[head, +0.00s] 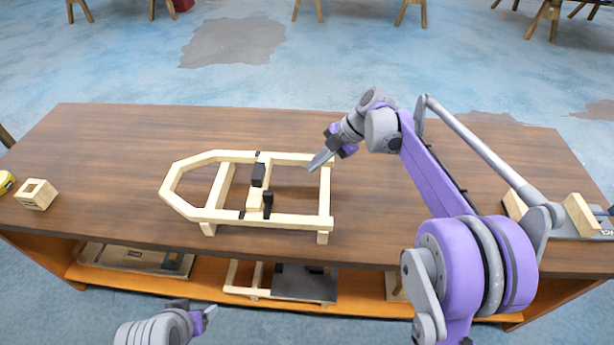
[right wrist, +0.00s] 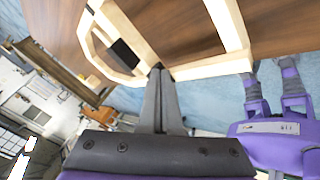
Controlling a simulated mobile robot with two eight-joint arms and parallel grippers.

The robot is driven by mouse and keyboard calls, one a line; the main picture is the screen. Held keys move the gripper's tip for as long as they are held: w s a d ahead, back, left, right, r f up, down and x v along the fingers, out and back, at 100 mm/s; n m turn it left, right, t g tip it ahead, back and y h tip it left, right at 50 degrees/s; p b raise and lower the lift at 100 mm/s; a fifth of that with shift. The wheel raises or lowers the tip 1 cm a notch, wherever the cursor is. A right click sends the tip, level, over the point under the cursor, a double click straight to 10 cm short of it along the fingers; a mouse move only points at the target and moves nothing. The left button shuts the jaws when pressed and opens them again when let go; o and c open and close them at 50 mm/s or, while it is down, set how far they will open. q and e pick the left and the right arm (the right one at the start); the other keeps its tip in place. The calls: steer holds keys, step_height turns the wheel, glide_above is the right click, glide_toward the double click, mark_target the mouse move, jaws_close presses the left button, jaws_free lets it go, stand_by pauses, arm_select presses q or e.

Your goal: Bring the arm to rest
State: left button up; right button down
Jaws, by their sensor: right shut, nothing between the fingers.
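My right gripper (head: 320,160) is shut and empty. It hangs above the right end of the wooden bodyframe (head: 285,219) in the head view. In the right wrist view its closed fingers (right wrist: 160,98) point toward the frame (right wrist: 215,68), which shows behind them; I cannot tell the exact gap. The right arm (head: 440,180) is purple and grey, bent over the right half of the table. My left gripper (head: 205,315) shows only partly at the bottom of the head view, below the table's front edge; its fingers are too small to read.
The brown table (head: 400,230) has clear room behind and to the right of the frame. A small wooden box (head: 37,194) and a yellow item (head: 6,181) are at the left end. A wooden holder (head: 578,215) is at the right end. Parts lie on the lower shelf (head: 210,275).

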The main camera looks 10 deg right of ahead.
steer(key=shift+w+d+r, duration=0.1)
steer(key=shift+d+r, duration=0.25)
stand_by(0.3)
